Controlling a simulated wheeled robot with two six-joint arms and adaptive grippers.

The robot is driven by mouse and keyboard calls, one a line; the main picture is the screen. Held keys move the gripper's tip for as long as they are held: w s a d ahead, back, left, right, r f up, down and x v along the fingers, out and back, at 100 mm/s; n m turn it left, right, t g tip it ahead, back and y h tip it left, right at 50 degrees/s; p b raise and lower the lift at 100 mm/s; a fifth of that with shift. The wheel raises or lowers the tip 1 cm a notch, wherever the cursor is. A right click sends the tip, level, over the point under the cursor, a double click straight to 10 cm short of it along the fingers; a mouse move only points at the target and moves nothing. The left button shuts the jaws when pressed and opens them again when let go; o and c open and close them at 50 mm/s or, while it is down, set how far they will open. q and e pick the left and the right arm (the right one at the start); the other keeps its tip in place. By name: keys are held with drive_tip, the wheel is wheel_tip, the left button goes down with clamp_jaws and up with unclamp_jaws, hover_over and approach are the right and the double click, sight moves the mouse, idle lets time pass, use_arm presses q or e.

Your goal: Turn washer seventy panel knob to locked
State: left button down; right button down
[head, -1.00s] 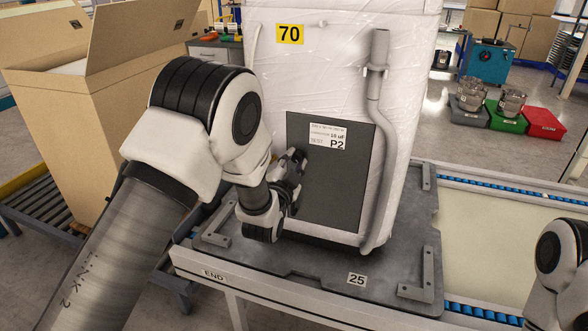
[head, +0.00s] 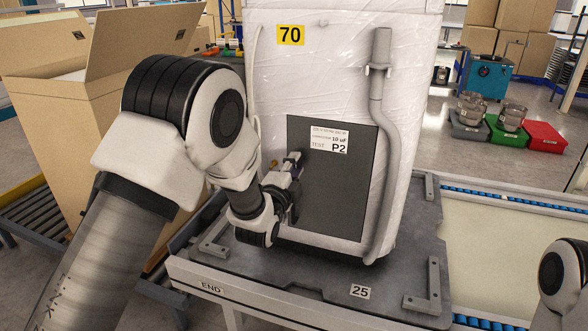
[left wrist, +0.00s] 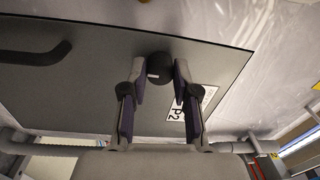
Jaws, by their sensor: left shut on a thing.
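The washer with the yellow 70 label (head: 290,35) stands upright in clear wrap. Its dark grey panel (head: 335,195) bears a white P2 sticker (head: 329,140). The panel (left wrist: 75,45) also fills much of the left wrist view. A black round knob (left wrist: 159,66) with a small pale mark on its side sits on it. My left gripper (left wrist: 160,82) is shut on the knob, one finger on each side. In the head view my left gripper (head: 294,166) is at the panel's upper left edge and hides the knob. My right gripper is out of view.
The washer stands on a grey pallet (head: 300,270) with metal corner brackets. A grey hose (head: 385,130) runs down its right side. An open cardboard box (head: 70,150) stands at left. A black handle (left wrist: 35,55) shows on the panel in the left wrist view.

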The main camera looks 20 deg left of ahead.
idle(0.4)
use_arm(q)
drive_tip(key=c, duration=0.9)
unclamp_jaws()
drive_tip(key=shift+d, duration=0.1)
drive_tip(key=shift+o, duration=0.2)
drive_tip(key=shift+s, duration=0.1)
drive_tip(key=s, duration=1.2)
drive_tip(key=shift+a+f, duration=0.25)
drive_tip(key=shift+f, duration=0.15)
drive_tip(key=shift+w, duration=0.1)
